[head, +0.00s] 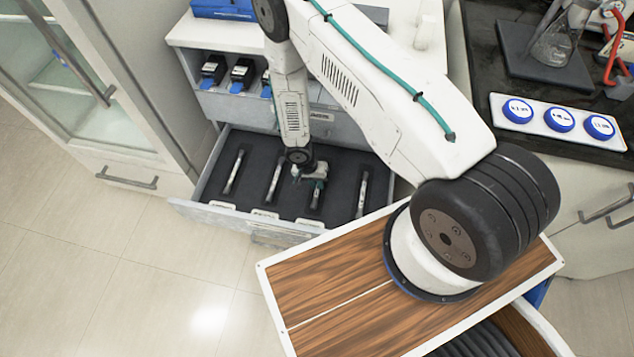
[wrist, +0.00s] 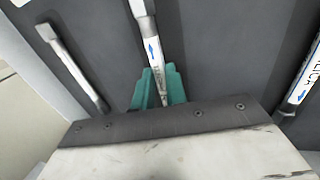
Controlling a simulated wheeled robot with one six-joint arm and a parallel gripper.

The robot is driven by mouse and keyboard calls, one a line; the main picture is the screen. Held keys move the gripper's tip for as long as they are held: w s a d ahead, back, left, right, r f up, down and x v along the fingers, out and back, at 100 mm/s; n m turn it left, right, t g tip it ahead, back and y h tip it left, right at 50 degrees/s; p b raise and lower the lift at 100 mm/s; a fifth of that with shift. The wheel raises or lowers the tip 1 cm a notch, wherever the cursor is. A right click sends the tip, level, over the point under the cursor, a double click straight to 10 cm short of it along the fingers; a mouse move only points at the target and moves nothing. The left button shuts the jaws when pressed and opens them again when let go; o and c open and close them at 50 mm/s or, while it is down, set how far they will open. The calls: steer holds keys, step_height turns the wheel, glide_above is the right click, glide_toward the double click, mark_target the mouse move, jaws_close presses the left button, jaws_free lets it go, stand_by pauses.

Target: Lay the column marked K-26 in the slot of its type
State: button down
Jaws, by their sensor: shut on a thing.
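My gripper (head: 317,177) is down in an open drawer, over the third column (head: 315,197) from the left. In the wrist view its teal fingers (wrist: 158,88) are shut on a slim white column (wrist: 152,50) with a blue arrow on its label. The column lies in line between the fingers, low against the dark drawer lining (head: 337,170). I cannot read a K-26 mark on it. Its near end is hidden by my gripper, and I cannot tell whether it is fully seated in its slot.
Other columns lie in the drawer: one at the far left (head: 234,171), one left of my gripper (head: 275,179) and one at the right (head: 362,194). White labels (head: 264,213) line the drawer's front edge. Black holders (head: 242,72) stand on a shelf behind.

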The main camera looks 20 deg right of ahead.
mark_target(311, 189)
steer(key=shift+f, duration=0.6)
steer(key=c, duration=1.3)
jaws_free()
steer(key=shift+c, duration=0.2)
steer(key=shift+a, duration=0.1)
steer(key=v, duration=0.8)
steer(key=shift+s, duration=0.1)
